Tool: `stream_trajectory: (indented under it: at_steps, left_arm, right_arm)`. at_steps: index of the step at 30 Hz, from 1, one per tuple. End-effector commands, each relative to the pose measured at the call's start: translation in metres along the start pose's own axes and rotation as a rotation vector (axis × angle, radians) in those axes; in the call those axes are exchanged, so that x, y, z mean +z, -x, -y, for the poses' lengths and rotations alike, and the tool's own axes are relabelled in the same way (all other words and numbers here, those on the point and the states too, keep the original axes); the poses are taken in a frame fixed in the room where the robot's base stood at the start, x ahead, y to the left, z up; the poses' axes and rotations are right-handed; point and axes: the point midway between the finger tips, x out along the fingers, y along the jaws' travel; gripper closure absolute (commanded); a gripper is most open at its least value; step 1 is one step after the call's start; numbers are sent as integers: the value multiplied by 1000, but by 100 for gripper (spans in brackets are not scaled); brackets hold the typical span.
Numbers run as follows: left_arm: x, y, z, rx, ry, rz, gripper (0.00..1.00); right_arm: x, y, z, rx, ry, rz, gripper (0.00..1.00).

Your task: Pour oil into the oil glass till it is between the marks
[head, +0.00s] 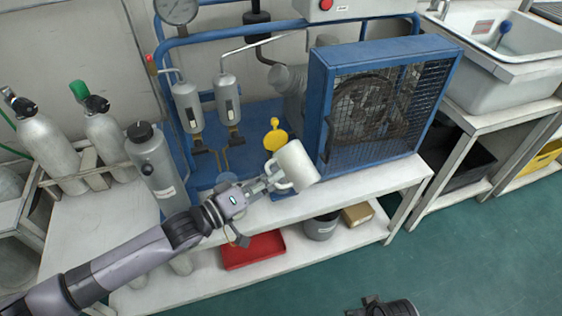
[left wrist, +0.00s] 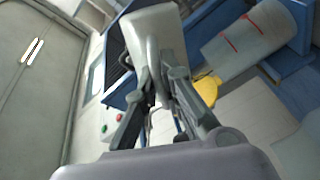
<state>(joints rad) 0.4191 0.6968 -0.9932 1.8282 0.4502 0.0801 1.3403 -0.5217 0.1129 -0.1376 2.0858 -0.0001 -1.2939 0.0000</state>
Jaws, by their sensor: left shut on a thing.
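My left gripper (head: 268,183) is shut on the handle of a white jug (head: 298,163). The jug is held tilted above the bench front, close to the blue fan guard. The jug (left wrist: 156,40) also shows between the fingers of my left gripper (left wrist: 160,78) in the left wrist view. A yellow funnel-like part (head: 275,138) is just behind and left of the jug. In the left wrist view, a pale cylinder with two red marks (left wrist: 246,40), seemingly the oil glass, lies beside the yellow part (left wrist: 207,89). The oil level is not discernible. I see no oil stream.
A blue fan guard (head: 385,105) stands right of the jug. Two grey filter canisters (head: 188,108) and a dark-capped grey bottle (head: 152,165) stand left. A red tray (head: 252,250) and grey bucket (head: 321,227) are on the lower shelf. Dark machinery at bottom edge is unclear.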

Motion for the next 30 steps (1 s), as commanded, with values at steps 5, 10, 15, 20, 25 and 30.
stream_trajectory:
  at_steps: [5,10,15,20,25,30]
  left_arm:
    - [-1,0,-1,3,4,-1,100]
    - [-1,0,-2,5,8,-1,100]
    - [-1,0,-2,5,14,-1,100]
    - [-2,0,-2,6,20,-1,100]
    - [-2,0,-3,7,27,0,100]
    - [-2,0,-3,8,33,0,100]
  right_arm:
    - [-1,1,0,0,0,-4,60]
    - [-2,2,0,0,0,-6,60]
    - [-2,2,0,0,0,-6,60]
    - [-2,2,0,-1,-1,-6,60]
    - [-2,2,0,-1,-2,-6,60]
    - [-2,1,0,-1,-2,-4,60]
